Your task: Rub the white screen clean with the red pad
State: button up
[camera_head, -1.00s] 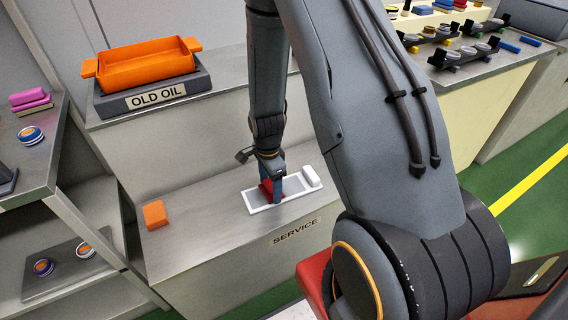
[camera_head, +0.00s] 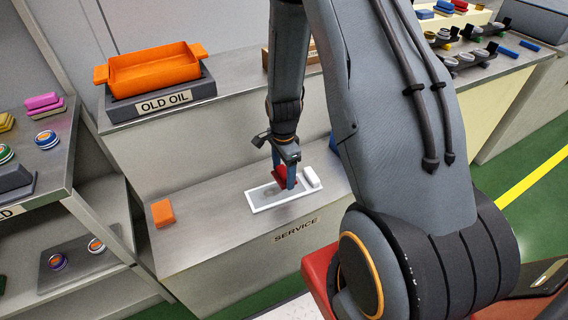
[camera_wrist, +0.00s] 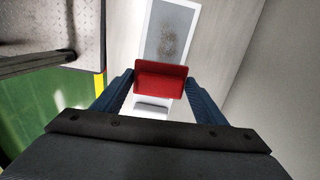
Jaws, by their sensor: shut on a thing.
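The red pad (camera_wrist: 161,80) is held between the two blue fingers of my gripper (camera_wrist: 160,88) in the wrist view. In the head view my gripper (camera_head: 284,180) with the red pad (camera_head: 282,178) is over the right part of the white-framed screen (camera_head: 262,208) on the service bench. The screen also shows in the wrist view (camera_wrist: 150,30), with a grey panel and a dark smudge (camera_wrist: 168,40) on it. I cannot tell whether the pad touches the screen.
A white block (camera_head: 312,177) sits at the screen's right end. An orange block (camera_head: 163,213) lies on the bench to the left. An orange tray (camera_head: 152,70) stands on the "OLD OIL" base (camera_head: 162,102) behind. The bench between the orange block and the screen is clear.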

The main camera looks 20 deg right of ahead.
jog(key=shift+r+p, duration=0.75)
jog(key=shift+r, duration=0.5)
